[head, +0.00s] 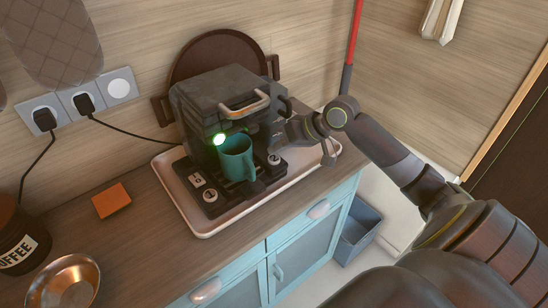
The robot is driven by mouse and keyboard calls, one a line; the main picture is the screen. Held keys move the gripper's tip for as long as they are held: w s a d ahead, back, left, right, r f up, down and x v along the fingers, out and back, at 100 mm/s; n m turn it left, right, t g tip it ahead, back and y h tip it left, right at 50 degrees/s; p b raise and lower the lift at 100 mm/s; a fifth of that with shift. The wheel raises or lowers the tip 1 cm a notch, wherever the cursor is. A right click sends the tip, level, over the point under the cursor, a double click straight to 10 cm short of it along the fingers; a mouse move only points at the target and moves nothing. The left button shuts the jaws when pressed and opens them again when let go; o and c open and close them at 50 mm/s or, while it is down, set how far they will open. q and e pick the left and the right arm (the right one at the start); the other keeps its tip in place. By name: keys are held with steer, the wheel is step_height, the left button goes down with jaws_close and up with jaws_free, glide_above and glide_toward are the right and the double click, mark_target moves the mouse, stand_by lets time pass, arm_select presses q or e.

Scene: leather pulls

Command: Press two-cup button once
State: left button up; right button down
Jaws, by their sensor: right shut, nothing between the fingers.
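A dark coffee machine (207,100) stands on a white tray (205,229) on the wooden counter. A teal mug (237,160) sits upright under its spout, beside a glowing green light (219,139). Small buttons sit on the machine's front base: a pale square one (197,180) and a round one (210,196) left of the mug, and another round one (274,160) to its right. Their symbols are too small to tell which is two-cup. My right gripper (276,149) is shut and empty, close above the right button; contact cannot be told. My left gripper is out of view.
An orange block (111,200), a copper bowl (66,284) and a coffee canister (22,245) stand on the counter at left. Black cords run from the wall sockets (82,101). A round brown tray (215,50) leans behind the machine. Counter front is clear.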

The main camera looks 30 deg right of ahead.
mark_target(278, 159)
steer(key=shift+f, duration=0.1)
stand_by(0.4)
steer(key=shift+f, duration=0.25)
steer(key=shift+f, duration=0.5)
stand_by(0.5)
steer(key=shift+r, duration=0.1)
steer(key=shift+r+p, duration=0.8)
steer(key=shift+p, duration=0.35)
step_height(278, 159, up, 5)
steer(key=p, duration=0.5)
steer(key=shift+p, duration=0.35)
